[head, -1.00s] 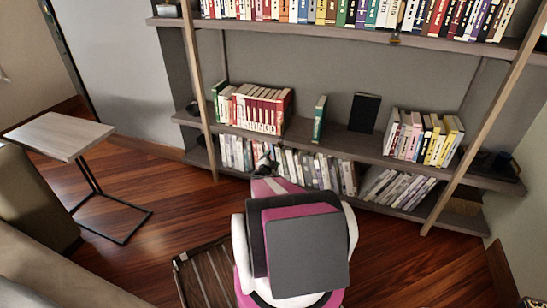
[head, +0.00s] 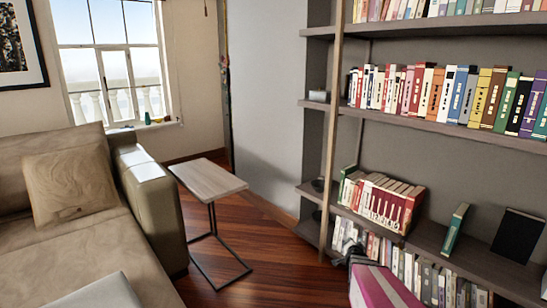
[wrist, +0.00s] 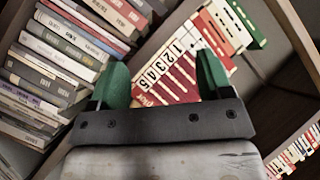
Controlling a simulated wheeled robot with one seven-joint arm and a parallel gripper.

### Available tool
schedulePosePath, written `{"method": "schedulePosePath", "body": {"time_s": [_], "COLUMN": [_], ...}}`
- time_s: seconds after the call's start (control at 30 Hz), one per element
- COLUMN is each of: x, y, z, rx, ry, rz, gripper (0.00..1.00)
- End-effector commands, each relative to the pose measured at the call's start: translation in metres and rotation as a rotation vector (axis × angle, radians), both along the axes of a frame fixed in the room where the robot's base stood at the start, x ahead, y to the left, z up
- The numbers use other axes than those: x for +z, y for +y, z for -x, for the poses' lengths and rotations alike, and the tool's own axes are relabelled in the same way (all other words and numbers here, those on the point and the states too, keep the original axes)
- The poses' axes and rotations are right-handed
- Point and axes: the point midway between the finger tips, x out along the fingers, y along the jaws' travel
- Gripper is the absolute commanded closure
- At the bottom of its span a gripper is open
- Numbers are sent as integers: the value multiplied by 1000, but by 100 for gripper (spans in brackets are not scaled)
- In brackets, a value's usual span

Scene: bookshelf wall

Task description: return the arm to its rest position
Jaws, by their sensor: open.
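My gripper (wrist: 164,82) shows in the wrist view with its two green fingertips apart and nothing between them. A row of red numbered books (wrist: 172,78) shows behind the gap. In the head view my gripper (head: 349,249) is a small dark shape at the end of my pink arm, low in front of the bookshelf. It is near the lower rows of books, but I cannot tell how far off it is. The rest of my arm is mostly cut off by the bottom edge.
The bookshelf (head: 430,127) fills the right side. A green book (head: 455,230) and a dark book (head: 518,236) stand apart on its middle shelf. A side table (head: 208,180) and a sofa (head: 60,255) stand at left. Wood floor (head: 262,268) is open between table and shelf.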

Motion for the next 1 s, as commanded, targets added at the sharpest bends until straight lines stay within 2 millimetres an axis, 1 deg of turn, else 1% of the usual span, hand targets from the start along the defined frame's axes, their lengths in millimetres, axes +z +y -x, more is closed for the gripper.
{"method": "schedulePosePath", "body": {"time_s": [0.03, 0.13, 0.2, 0.27, 0.3, 0.37, 0.4, 0.47, 0.5, 0.6, 0.73, 0.83, 0.9, 1.0], "x": [10, 18, 24, 29, 33, 39, 44, 51, 56, 69, 84, 91, 93, 94], "y": [24, 65, 92, 112, 124, 141, 151, 164, 172, 185, 193, 195, 196, 196], "z": [7, 20, 34, 49, 60, 78, 91, 113, 127, 160, 193, 207, 212, 214], "rx": [76, 229, 330, 415, 469, 546, 596, 666, 710, 801, 877, 906, 916, 920], "ry": [63, 209, 313, 404, 466, 560, 622, 719, 781, 926, 1069, 1134, 1157, 1168], "rz": [7, 29, 49, 69, 83, 106, 124, 148, 165, 203, 236, 249, 254, 255], "gripper": [28, 28, 28, 28, 28, 28, 28, 28, 28, 28, 28, 28, 28, 28]}}
